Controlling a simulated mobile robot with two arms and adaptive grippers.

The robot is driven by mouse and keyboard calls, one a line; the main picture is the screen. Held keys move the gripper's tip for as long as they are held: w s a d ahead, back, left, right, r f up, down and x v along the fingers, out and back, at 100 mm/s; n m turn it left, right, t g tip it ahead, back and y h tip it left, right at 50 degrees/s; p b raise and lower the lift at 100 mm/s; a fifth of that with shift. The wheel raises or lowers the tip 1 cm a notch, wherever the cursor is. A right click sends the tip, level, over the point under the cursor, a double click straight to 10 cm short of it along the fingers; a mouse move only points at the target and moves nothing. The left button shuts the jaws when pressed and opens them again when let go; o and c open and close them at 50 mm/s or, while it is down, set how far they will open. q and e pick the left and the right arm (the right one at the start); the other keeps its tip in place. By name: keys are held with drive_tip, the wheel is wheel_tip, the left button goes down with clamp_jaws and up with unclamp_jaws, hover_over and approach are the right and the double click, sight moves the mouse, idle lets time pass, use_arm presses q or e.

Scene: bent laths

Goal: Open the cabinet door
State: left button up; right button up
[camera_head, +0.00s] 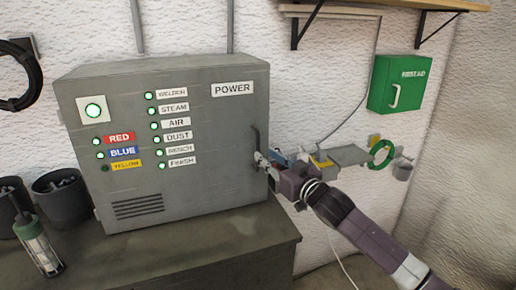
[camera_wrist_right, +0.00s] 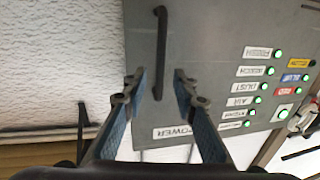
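The grey metal cabinet (camera_head: 215,190) stands on a dark bench, and its front door looks closed. A dark vertical bar handle (camera_head: 256,139) is at the front's right edge. In the right wrist view, which is upside down, the handle (camera_wrist_right: 161,50) hangs between the lines of the two fingers. My right gripper (camera_head: 262,160) is at the handle's lower end. In the wrist view its fingers (camera_wrist_right: 157,88) are spread, with a gap on each side of the handle's end. I cannot tell whether either finger touches it. My left gripper is not in view.
Dark pots (camera_head: 62,195) and a green-topped bottle (camera_head: 38,245) stand left of the cabinet. A bracketed wooden shelf (camera_head: 400,8) is above.

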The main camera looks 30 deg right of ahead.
sight(259, 151)
drive_tip(key=w+p, duration=0.2)
drive_tip(key=w, duration=0.3)
drive_tip(key=shift+w+d, duration=0.1)
drive_tip(key=shift+w, duration=0.3)
drive_tip(key=shift+f, duration=0.1)
drive_tip(key=shift+c, duration=0.6)
clamp_jaws()
